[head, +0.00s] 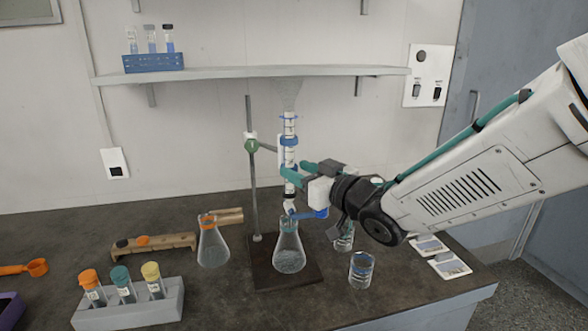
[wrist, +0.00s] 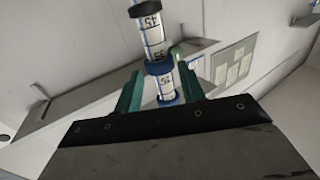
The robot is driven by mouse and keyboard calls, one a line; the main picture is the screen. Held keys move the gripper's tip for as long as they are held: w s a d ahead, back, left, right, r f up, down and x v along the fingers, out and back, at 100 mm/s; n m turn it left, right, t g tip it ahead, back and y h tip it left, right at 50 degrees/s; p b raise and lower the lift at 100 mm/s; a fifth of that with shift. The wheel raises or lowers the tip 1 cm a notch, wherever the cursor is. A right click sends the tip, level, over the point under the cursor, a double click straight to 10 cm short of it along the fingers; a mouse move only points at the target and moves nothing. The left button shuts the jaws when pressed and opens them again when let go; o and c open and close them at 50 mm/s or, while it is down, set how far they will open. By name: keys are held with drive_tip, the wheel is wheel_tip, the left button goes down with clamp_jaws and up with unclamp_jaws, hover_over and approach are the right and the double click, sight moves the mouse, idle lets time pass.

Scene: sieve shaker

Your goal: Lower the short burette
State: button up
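The short burette (head: 289,125) is a clear graduated tube with blue bands. It stands upright at the stand (head: 252,165), with a funnel-like top (head: 287,95) and a blue stopcock (head: 303,213) low down. The flask (head: 289,250) on the stand's dark base is directly below its tip. My gripper (head: 292,174) is at the lower part of the tube, its teal fingers on either side. In the wrist view the tube (wrist: 154,38) rises between the fingers; whether they press on it is not clear. The stand's green clamp knob (head: 251,146) is left of the tube.
An orange-collared flask (head: 213,247) stands left of the base. Two glass beakers (head: 361,270) (head: 344,240) stand right of it, below my arm. A rack of capped vials (head: 130,310) is at front left. A wall shelf (head: 230,73) runs behind the burette's top.

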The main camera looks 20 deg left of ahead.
drive_tip(key=s+d+r, duration=0.4)
drive_tip(key=d+r, duration=0.3)
drive_tip(key=shift+s+d, duration=0.2)
drive_tip(key=shift+d, duration=0.05)
idle(0.3)
